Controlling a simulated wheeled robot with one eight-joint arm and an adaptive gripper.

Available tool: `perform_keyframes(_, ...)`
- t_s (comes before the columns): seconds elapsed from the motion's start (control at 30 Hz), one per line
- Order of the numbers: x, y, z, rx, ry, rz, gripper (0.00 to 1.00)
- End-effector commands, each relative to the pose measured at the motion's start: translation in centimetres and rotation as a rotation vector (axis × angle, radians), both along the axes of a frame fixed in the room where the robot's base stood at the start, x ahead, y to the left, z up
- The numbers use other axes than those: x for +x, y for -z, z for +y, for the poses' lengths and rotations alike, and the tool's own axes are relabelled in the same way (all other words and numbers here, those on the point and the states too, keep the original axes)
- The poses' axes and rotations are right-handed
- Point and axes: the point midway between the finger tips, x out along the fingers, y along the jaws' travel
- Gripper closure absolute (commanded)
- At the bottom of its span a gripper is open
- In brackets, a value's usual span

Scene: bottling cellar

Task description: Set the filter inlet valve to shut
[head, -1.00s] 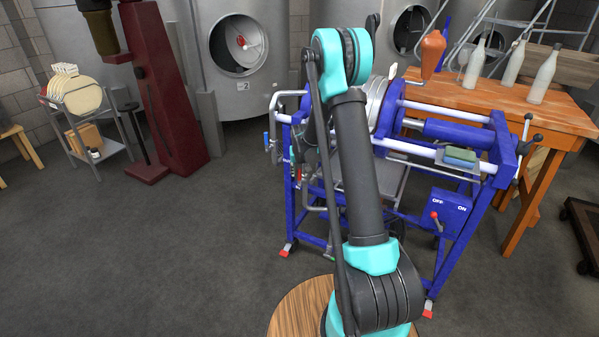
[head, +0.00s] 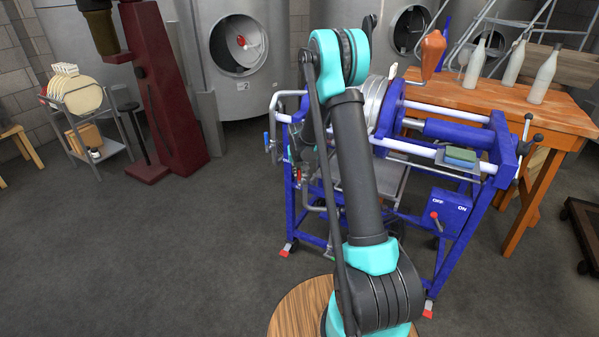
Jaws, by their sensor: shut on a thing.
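The blue filter press frame (head: 453,168) stands right of centre, with pipes and small valves on its left end. A red valve handle (head: 297,175) shows small and low on that pipework. A blue valve handle (head: 266,143) sits further left on a pipe. No label shows which is the filter inlet valve. My gripper (head: 304,157) is at the pipework by the red handle, small, dark and partly hidden behind my arm. It is shut on the red handle; its fingertips are hard to make out.
A switch box (head: 436,212) marked OFF and ON hangs on the frame's front. Steel tanks (head: 262,95) line the back.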

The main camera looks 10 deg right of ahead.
Motion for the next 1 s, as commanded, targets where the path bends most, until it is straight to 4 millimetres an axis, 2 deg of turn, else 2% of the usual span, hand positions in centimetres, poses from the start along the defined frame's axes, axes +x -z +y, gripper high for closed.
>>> perform_keyframes(0.6, 2.1, 0.9, 3.0, -0.35, -0.003, 0.251, 1.0)
perform_keyframes(1.0, 2.7, 1.6, 3.7, -0.483, -0.003, 0.35, 1.0)
